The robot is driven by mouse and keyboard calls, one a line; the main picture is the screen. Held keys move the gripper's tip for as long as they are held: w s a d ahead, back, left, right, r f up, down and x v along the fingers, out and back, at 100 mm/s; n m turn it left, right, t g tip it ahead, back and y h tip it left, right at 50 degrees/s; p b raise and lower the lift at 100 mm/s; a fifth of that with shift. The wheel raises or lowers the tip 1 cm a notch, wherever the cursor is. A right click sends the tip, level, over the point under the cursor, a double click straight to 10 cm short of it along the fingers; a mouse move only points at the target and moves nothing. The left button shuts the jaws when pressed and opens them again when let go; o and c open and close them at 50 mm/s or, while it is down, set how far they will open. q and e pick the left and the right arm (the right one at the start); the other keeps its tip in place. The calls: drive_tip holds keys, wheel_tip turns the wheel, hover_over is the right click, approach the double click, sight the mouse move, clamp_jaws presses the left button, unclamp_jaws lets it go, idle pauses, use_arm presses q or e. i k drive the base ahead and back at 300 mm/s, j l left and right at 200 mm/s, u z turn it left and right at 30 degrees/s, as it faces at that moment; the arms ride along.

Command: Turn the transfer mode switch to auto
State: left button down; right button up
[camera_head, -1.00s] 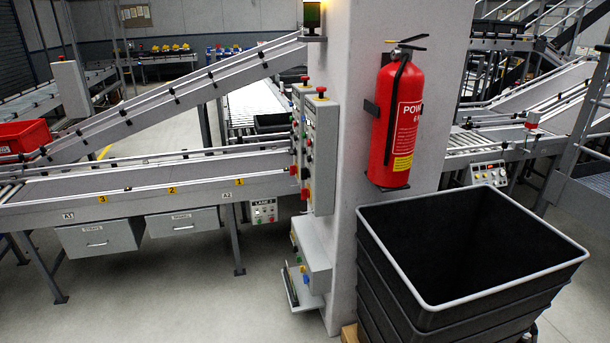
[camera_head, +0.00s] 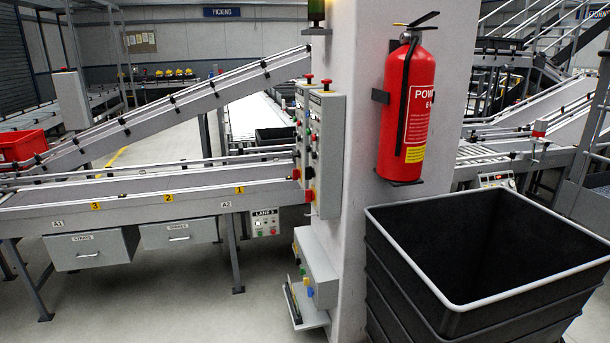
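Grey control boxes (camera_head: 326,150) are mounted on the left side of a white column, seen at a steep angle. They carry red, green, yellow and black buttons or knobs. A lower grey box (camera_head: 318,262) on the same column has small coloured controls, one of them blue. A small panel labelled LANE (camera_head: 265,224) hangs under the conveyor. I cannot tell which control is the transfer mode switch, and no switch label is readable. Neither of my grippers is in view.
A red fire extinguisher (camera_head: 407,110) hangs on the white column (camera_head: 357,215). A stack of black bins (camera_head: 480,290) stands at the front right. A conveyor (camera_head: 140,193) with drawers runs across the left. A red crate (camera_head: 22,145) sits at far left. Open floor lies at the lower left (camera_head: 150,300).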

sight(310, 173)
drive_tip(key=i+j+z, duration=0.1)
drive_tip(key=i+j, duration=0.45)
drive_tip(key=i+j+z, duration=0.15)
drive_tip(key=j, duration=0.3)
drive_tip(key=i+j+z, duration=0.1)
drive_tip(key=i+j, duration=0.5)
drive_tip(key=j, duration=0.2)
drive_tip(key=i+j+z, duration=0.15)
drive_tip(key=j, duration=0.25)
drive_tip(key=i, duration=0.05)
